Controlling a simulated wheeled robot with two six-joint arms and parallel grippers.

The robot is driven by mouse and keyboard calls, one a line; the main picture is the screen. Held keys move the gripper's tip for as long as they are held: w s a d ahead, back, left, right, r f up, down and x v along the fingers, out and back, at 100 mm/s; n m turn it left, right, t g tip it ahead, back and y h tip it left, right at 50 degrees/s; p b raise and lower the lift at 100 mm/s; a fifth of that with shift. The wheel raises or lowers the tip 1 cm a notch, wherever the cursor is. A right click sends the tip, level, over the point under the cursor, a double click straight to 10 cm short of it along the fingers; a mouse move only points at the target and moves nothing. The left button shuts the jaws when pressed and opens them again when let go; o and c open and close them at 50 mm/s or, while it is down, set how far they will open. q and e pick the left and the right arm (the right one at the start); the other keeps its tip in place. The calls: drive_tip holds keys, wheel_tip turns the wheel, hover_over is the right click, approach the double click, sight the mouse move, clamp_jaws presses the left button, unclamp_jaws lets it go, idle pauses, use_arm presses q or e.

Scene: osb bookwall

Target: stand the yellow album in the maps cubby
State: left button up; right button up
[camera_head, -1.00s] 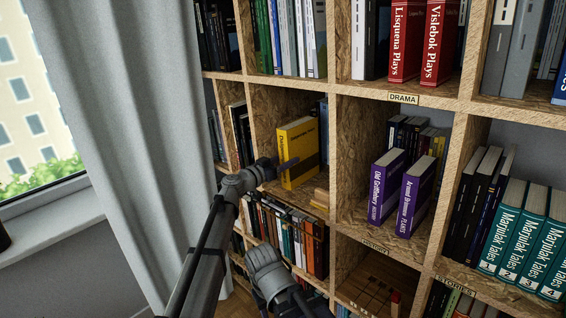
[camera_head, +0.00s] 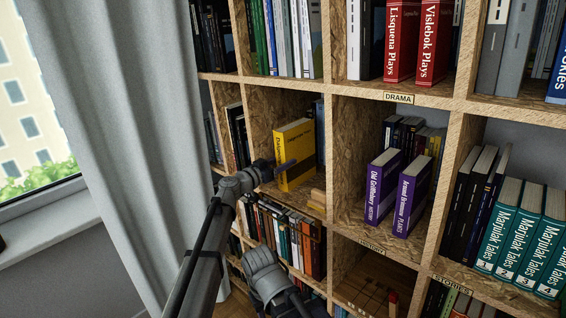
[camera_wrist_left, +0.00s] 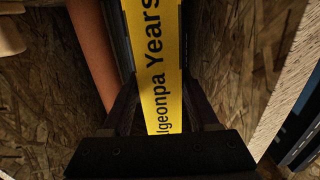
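The yellow album (camera_head: 297,152) stands upright in a cubby left of centre, its titled spine facing out. My left gripper (camera_head: 283,171) reaches it from the front, with a finger across its cover side. In the left wrist view the album's spine (camera_wrist_left: 158,70) lies between the two dark fingers (camera_wrist_left: 163,105). Any gap beside them is too dark to judge, so I cannot tell if they press on it. I can read no maps label in these frames.
A chipboard divider (camera_head: 336,130) bounds the cubby on the right. Two purple books (camera_head: 398,190) stand in the cubby to the right. A grey curtain (camera_head: 130,130) hangs at the left.

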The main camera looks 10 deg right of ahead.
use_arm(q)
drive_tip(key=o, duration=0.4)
drive_tip(key=shift+o, duration=0.2)
drive_tip(key=shift+s+a, duration=0.1)
drive_tip(key=v, duration=0.7)
drive_tip(key=shift+s+a, duration=0.15)
drive_tip(key=shift+a, duration=0.1)
